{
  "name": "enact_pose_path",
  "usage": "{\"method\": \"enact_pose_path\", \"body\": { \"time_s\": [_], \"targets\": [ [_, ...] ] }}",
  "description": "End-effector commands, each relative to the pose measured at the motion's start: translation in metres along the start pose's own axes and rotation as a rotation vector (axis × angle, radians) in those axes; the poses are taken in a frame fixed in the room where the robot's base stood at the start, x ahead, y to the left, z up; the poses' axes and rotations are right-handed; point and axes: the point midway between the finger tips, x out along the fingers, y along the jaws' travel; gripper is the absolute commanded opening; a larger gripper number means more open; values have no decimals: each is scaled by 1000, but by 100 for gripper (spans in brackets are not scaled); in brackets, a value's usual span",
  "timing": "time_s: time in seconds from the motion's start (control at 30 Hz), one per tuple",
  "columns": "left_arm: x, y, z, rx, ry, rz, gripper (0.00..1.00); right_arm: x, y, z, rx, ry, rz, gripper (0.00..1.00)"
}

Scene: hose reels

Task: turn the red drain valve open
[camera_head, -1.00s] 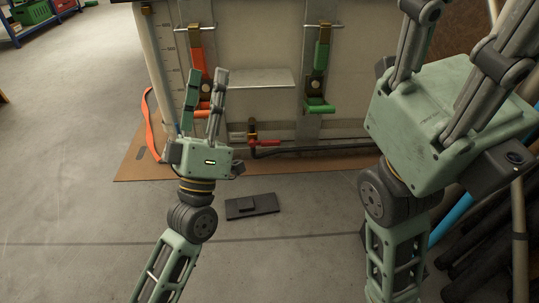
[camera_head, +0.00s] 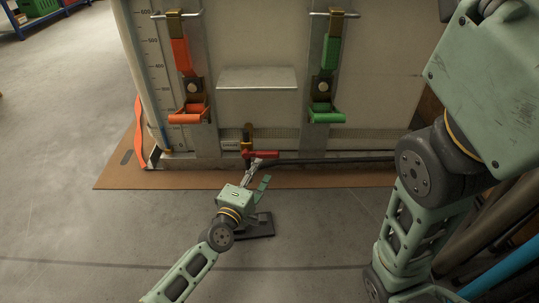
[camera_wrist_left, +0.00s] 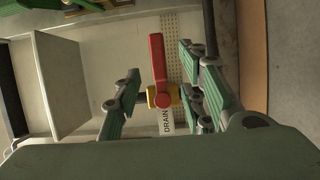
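The red drain valve handle (camera_head: 264,154) is low on the front of the pale tank. In the left wrist view the red lever (camera_wrist_left: 158,58) runs upward from a brass-yellow valve body (camera_wrist_left: 155,97), with a DRAIN label (camera_wrist_left: 166,122) below it. My left gripper (camera_head: 262,172) is at the valve.
An orange-handled latch (camera_head: 187,72) and a green-handled latch (camera_head: 325,72) are on the tank above the valve. A grey ledge (camera_head: 256,93) sits between them. A dark flat object (camera_head: 262,228) lies on the floor by my left gripper. Pipes stand at right.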

Motion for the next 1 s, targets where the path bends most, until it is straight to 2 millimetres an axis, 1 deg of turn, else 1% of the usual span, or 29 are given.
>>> {"method": "enact_pose_path", "body": {
  "time_s": [0.03, 0.3, 0.43, 0.57, 0.8, 0.87, 1.0],
  "targets": [
    [7, -2, 1, -3, 0, 2, 38, -5, -1, -2, 0, 0, 0, 40],
    [50, -2, 0, -1, 0, 4, 38, -27, -6, -9, 0, -1, 0, 40],
    [64, -1, 0, 0, 0, 3, 38, -34, -7, -12, 0, -1, 0, 40],
    [71, 1, 0, 0, 1, 3, 38, -36, -8, -12, 0, -1, 0, 40],
    [72, 2, 0, 1, 1, 2, 38, -35, -8, -12, 0, 0, 0, 40],
    [72, 2, 0, 1, 0, 2, 33, -35, -8, -12, 0, 0, 0, 40],
    [72, 2, 0, 1, 0, 2, 21, -35, -8, -12, 0, 0, 0, 40]
  ]
}}
